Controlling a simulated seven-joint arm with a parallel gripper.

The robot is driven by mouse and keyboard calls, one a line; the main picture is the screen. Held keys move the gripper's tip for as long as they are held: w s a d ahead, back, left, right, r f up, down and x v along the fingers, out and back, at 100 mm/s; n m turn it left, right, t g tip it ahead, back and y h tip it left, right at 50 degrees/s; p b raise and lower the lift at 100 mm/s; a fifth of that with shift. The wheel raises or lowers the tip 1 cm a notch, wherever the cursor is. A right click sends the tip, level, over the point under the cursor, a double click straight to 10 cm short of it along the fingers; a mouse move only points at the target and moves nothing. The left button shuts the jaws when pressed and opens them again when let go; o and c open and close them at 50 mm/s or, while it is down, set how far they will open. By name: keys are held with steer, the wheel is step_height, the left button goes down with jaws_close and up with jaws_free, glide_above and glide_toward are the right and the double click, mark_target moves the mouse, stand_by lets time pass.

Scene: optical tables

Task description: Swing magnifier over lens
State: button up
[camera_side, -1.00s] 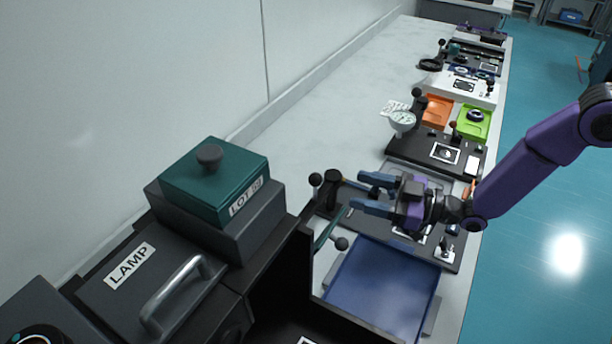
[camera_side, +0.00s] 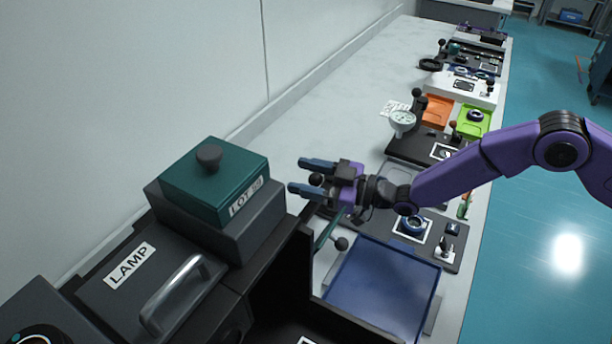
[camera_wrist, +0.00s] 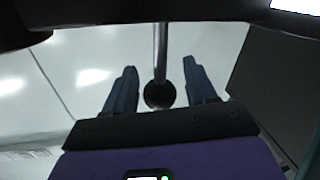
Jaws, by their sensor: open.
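A black ball knob (camera_side: 316,180) shows between the fingers in the side view. In the wrist view the black knob (camera_wrist: 160,95) sits on a metal rod, between the open fingers (camera_wrist: 157,88), with gaps on both sides. The rest of what carries the knob is hidden behind my gripper, and I cannot make out the magnifier's glass. The lens looks to be the blue ring (camera_side: 413,225) on a white card on the board.
The lamp box (camera_side: 150,285) and green-lidded box (camera_side: 215,180) stand close left. A white dish (camera_side: 403,119) and orange tray (camera_side: 437,108) stand farther back.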

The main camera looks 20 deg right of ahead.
steer(key=shift+a, duration=0.1)
steer(key=shift+c, duration=0.3)
jaws_close()
steer(key=n+g, duration=0.1)
steer(key=g, duration=0.1)
steer(key=s+d+n+g+y, duration=0.2)
steer(key=n+g, duration=0.1)
steer(key=shift+d+g, duration=0.1)
steer(key=shift+g, duration=0.2)
steer(key=s+d+n+g+h, duration=0.1)
steer(key=d+n+g, duration=0.6)
steer(key=g, duration=0.8)
steer(key=shift+s+d+n+h, duration=0.4)
steer(key=shift+n+h, duration=0.5)
steer(key=shift+n, duration=0.8)
